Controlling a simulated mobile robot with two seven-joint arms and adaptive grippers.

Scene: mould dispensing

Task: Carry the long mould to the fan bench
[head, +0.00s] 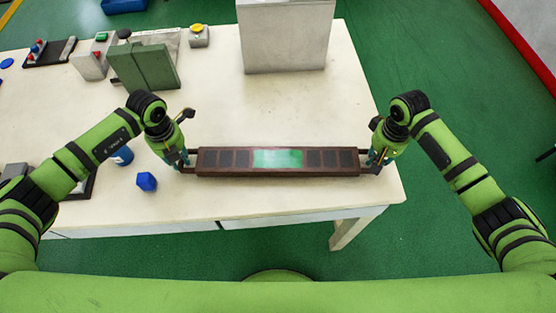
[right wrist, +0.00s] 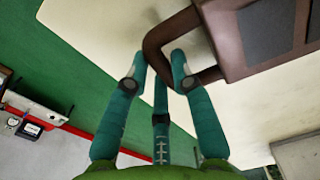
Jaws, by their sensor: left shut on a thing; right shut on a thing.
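The long mould (head: 278,161) is a dark brown bar with several dark square cells and a green patch in its middle. It lies across the front part of the cream bench, or just above it; I cannot tell which. My left gripper (head: 184,160) is shut on the handle at its left end. My right gripper (head: 377,160) is shut on the handle at its right end. In the right wrist view, the teal fingers of the right gripper (right wrist: 160,72) close around the brown loop handle of the mould (right wrist: 262,35). No fan bench can be made out for certain.
The cream bench (head: 240,107) carries a grey block (head: 287,38) at the back, a green box (head: 143,67), a button box (head: 198,36) and a blue hexagonal piece (head: 146,181) left of the mould. Open green floor (head: 440,60) lies to the right.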

